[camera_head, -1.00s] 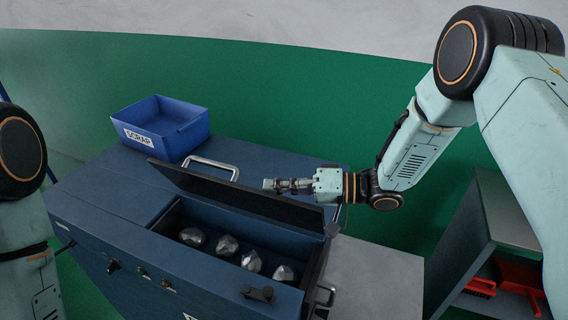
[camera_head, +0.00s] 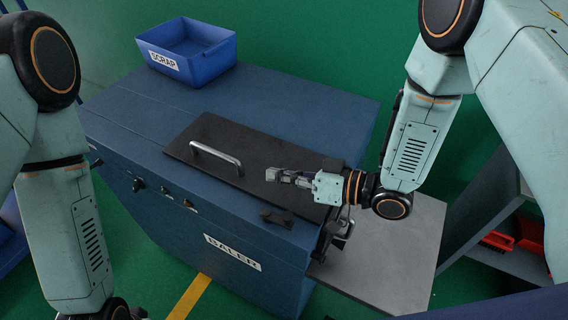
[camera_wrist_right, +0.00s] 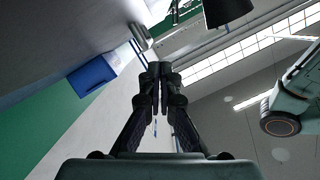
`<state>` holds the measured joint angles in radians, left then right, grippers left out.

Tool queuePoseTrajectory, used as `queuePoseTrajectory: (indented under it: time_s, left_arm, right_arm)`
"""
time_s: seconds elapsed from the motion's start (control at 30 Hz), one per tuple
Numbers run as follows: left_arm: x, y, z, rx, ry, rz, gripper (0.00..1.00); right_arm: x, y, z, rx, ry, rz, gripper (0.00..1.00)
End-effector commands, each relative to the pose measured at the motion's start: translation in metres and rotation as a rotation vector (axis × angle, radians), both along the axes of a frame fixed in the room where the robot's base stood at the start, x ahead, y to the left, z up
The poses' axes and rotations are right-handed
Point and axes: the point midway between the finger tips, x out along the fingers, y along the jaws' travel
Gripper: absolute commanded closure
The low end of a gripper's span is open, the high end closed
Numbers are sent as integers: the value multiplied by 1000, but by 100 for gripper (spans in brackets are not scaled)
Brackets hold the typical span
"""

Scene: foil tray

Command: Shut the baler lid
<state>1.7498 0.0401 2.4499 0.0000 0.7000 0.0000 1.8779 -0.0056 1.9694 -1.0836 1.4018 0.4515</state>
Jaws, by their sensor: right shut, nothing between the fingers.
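The baler lid (camera_head: 225,140) is a dark flat panel with a metal bar handle (camera_head: 216,155). It lies down over the opening in the top of the blue baler (camera_head: 150,105), and the compartment inside is hidden. My right gripper (camera_head: 273,175) is shut and empty, low over the right part of the lid; I cannot tell if it touches. In the right wrist view its fingers (camera_wrist_right: 159,68) meet at the tips. A dark latch (camera_head: 277,217) sits on the baler's front edge. My left arm shows at the left, but its gripper is out of view.
A blue SCRAP bin (camera_head: 187,52) stands on the baler's back left corner. A grey side shelf (camera_head: 385,245) juts out at the right. Farther right is a cabinet (camera_head: 485,205) with red items (camera_head: 497,241). The baler top behind the lid is clear.

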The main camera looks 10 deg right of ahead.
Motion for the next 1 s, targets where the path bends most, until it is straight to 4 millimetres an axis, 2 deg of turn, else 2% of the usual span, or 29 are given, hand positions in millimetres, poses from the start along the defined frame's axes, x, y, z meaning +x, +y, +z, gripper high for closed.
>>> queuePoseTrajectory:
  time_s: [0.2, 0.73, 0.87, 1.0]
  left_arm:
    - [0, 0, -5, 0, 0, 0, 24]
    - [0, 0, -5, 0, 0, 0, 24]
    - [0, 0, -2, 0, 0, 0, 24]
    - [0, 0, 9, 0, 0, 0, 24]
  right_arm:
    - [-4, 3, -10, 0, 0, 1, 100]
    - [-4, 3, -11, 1, 0, 1, 100]
    - [-4, 3, -7, 1, 0, 1, 100]
    - [-2, 4, 5, 1, 0, 0, 100]
